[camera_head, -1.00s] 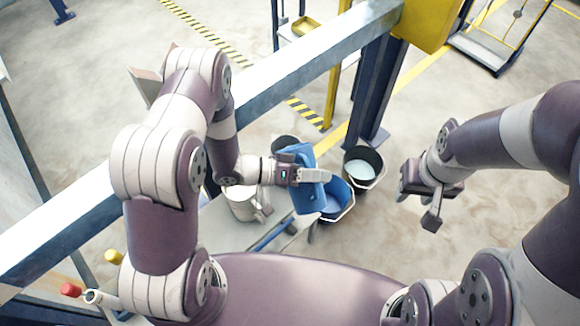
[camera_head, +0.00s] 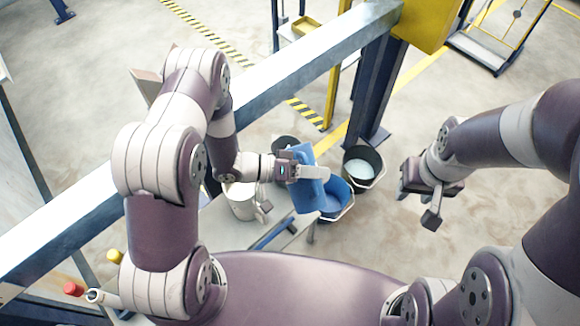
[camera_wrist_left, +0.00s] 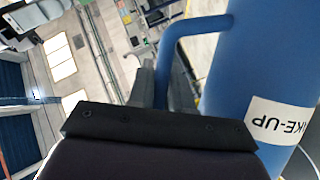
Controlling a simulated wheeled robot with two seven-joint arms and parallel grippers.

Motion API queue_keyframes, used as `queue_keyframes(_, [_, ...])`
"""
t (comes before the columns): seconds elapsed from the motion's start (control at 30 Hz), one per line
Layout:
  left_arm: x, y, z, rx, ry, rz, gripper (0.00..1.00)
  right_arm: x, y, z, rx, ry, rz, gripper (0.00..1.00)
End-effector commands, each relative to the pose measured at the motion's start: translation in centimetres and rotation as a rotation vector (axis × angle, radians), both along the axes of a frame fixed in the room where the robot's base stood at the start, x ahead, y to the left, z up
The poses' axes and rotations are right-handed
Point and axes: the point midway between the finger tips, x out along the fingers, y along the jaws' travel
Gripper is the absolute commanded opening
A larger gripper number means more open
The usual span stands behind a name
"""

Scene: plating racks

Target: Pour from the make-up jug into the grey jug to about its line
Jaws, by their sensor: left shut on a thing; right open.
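The blue make-up jug (camera_head: 306,195) is in my left gripper (camera_head: 310,172). The gripper is shut on its handle, which shows in the left wrist view beside the jug's blue body and white label (camera_wrist_left: 280,122). In the head view the jug is in front of a blue bucket and partly covers it. Its mouth and contents are hidden, and I cannot tell its exact tilt. A pale grey jug (camera_head: 241,203) stands on the bench left of the blue jug, partly behind my left wrist. Its line is not visible. My right gripper (camera_head: 424,203) is open and empty at the right.
The blue bucket (camera_head: 345,213) is beside a dark bucket (camera_head: 378,160) of pale liquid. Another dark bucket (camera_head: 280,142) is behind my left wrist. A grey beam (camera_head: 290,80) and dark post (camera_head: 372,95) stand behind. Floor below the right gripper is clear.

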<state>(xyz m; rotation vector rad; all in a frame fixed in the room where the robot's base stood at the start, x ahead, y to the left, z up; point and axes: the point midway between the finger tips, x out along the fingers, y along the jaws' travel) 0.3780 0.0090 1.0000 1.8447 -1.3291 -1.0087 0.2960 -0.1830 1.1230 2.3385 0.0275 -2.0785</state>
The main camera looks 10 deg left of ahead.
Motion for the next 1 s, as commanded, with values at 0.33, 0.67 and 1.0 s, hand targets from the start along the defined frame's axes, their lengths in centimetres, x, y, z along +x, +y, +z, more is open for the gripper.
queue_keyframes(0.33, [0.0, 0.0, 0.1, -0.001, -0.002, 0.000, 0.00, 0.0, 0.0, 0.0, 0.000, 0.000, 0.000, 0.43])
queue_keyframes(0.67, [0.5, 0.3, 1.0, -0.028, 0.044, 0.001, 0.00, 0.0, 0.0, 0.8, 0.000, 0.000, 0.000, 0.43])
queue_keyframes(1.0, [0.6, 0.3, 1.1, -0.037, 0.060, 0.000, 0.00, 0.0, 0.0, 0.9, 0.000, 0.000, 0.000, 0.43])
